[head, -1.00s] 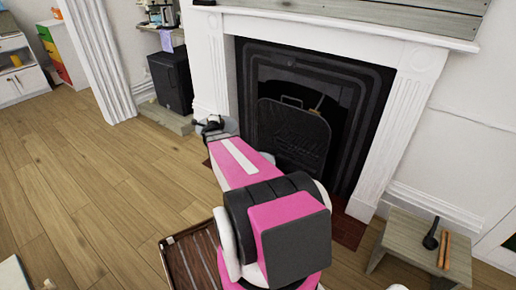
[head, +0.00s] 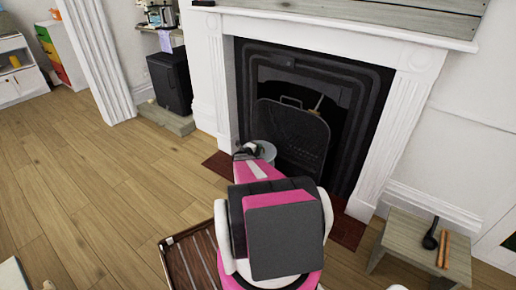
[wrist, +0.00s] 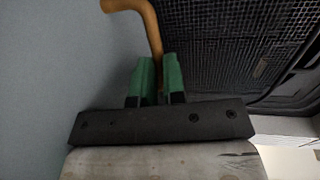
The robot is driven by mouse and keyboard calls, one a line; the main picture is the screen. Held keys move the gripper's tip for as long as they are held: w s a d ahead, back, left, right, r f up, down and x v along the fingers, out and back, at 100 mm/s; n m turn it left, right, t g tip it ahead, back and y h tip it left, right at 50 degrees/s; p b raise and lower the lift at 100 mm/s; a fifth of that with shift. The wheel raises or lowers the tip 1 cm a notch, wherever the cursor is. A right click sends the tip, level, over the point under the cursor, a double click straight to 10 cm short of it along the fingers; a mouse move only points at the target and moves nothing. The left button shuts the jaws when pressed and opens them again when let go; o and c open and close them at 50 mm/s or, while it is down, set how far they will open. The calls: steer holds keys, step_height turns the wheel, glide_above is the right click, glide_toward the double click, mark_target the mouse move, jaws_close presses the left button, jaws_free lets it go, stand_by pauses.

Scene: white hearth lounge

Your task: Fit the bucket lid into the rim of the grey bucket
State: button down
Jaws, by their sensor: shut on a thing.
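The grey bucket (head: 268,152) stands on the hearth in front of the fireplace in the head view, partly hidden by my gripper (head: 246,151). In the wrist view the green fingers of my gripper (wrist: 155,82) are shut on a bent tan handle (wrist: 150,25), which looks like the bucket lid's handle. A plain blue-grey surface (wrist: 50,60) fills the left of that view; I cannot tell whether it is the lid or the bucket. The lid's outline and the bucket's rim are not clear. In the head view my arm hides much of the area in front of the bucket.
A black mesh fireguard (head: 290,135) stands close behind the bucket and fills the upper right of the wrist view (wrist: 230,40). A brown slatted tray (head: 195,262) lies on the floor, and a stool (head: 400,245) stands right. The wooden floor at left is clear.

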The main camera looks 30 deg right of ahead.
step_height(320, 180, down, 9)
stand_by(1.2)
steer(key=shift+f, duration=0.1)
steer(key=c, duration=1.1)
jaws_free()
steer(key=shift+a, duration=0.1)
steer(key=v, duration=1.1)
step_height(320, 180, up, 7)
